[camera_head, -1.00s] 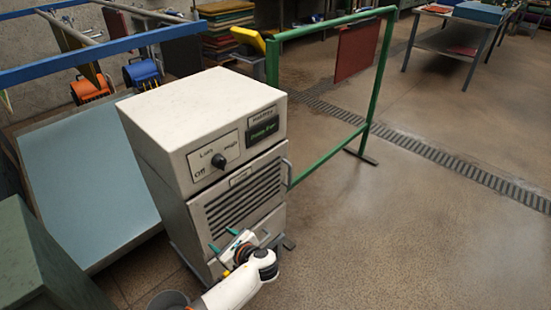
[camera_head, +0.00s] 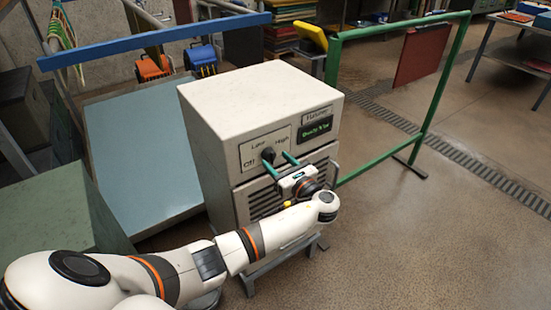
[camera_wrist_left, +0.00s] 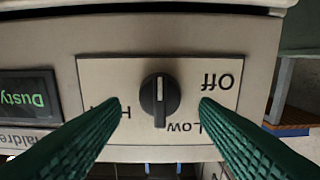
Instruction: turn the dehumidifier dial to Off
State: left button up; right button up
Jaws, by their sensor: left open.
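The dehumidifier (camera_head: 235,110) is a beige box with a front panel at its upper front. Its black dial (camera_head: 268,155) sits on a pale plate marked Off, Low and High. In the left wrist view, upside down, the dial (camera_wrist_left: 160,95) has a white line and an upright ridge whose lower end is near Low; Off is at upper right. My left gripper (camera_head: 277,160) is open in front of the panel, its green fingers pointing at the dial. In the wrist view the fingertips (camera_wrist_left: 160,104) are apart on either side of the dial, with visible gaps. My right gripper is out of view.
A green display (camera_head: 316,127) is right of the dial, above a vent grille. A green metal frame (camera_head: 440,85) stands to the right. A blue-grey sloped panel (camera_head: 140,150) and a green box (camera_head: 60,215) are on the left.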

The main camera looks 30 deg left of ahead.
pick_arm(q)
jog(key=shift+x, duration=0.95)
jog(key=shift+c, duration=0.3)
jog(key=c, duration=0.9)
